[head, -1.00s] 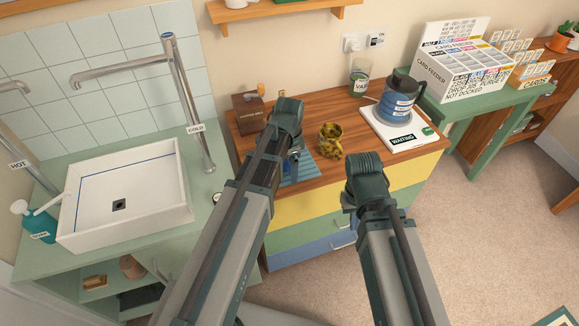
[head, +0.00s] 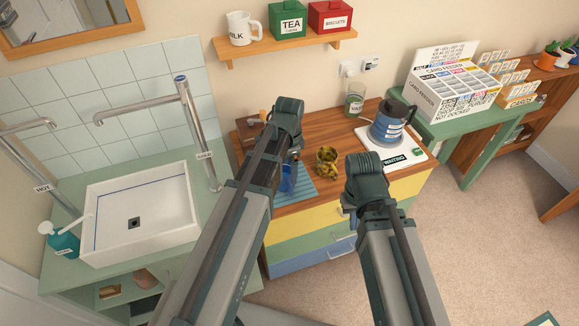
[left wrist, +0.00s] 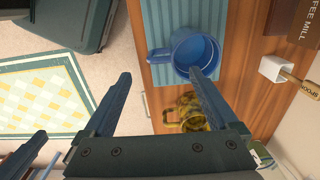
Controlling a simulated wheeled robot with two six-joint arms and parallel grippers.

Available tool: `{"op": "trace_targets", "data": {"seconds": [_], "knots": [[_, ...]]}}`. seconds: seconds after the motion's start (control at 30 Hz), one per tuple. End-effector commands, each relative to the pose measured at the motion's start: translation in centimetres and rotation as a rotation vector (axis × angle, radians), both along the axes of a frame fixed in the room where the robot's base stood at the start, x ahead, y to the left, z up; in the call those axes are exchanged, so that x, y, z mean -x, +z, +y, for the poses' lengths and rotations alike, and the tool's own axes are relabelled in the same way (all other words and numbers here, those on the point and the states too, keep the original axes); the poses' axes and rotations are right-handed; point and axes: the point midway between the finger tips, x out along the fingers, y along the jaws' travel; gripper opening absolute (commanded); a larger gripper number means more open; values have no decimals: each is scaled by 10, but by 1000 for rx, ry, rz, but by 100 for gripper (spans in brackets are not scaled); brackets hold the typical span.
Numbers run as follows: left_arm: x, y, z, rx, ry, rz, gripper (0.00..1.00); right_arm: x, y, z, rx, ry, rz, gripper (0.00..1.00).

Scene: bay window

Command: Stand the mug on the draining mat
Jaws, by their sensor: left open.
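A blue mug (left wrist: 194,54) shows in the left wrist view over the blue striped draining mat (left wrist: 157,22). Its open mouth is visible and its handle points left; it looks upright. In the head view only part of the blue mug (head: 288,180) shows beside my left arm, with the mat (head: 305,188) around it. My left gripper (left wrist: 160,75) is open and empty, the mug just beyond its fingertips, one tip overlapping the mug's edge in the picture. My right gripper (head: 348,203) hangs in front of the drawers, its jaws mostly hidden.
A yellow-brown patterned mug (head: 326,161) stands right of the mat, close to my left gripper. A coffee mill (head: 247,131) stands behind, a white-based coffee pot (head: 388,124) to the right. The sink (head: 140,215) is at left, a shelf (head: 285,46) above.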

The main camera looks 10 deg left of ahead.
Motion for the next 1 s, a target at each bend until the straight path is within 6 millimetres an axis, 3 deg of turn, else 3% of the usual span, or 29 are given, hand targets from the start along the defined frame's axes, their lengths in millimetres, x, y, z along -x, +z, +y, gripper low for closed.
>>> {"op": "trace_targets", "data": {"seconds": [0.17,0.33,0.53,0.7,1.0], "knots": [[24,-1,-20,-12,80,7,93,0,-1,0,0,0,0,0],[81,-1,-62,-55,320,12,93,0,-1,0,0,0,0,0],[130,0,-89,-98,565,-2,93,0,-1,0,0,0,0,0],[145,1,-97,-112,659,-12,93,0,-1,0,0,0,0,0],[145,1,-97,-114,669,-12,93,0,-1,0,0,0,0,0]]}}
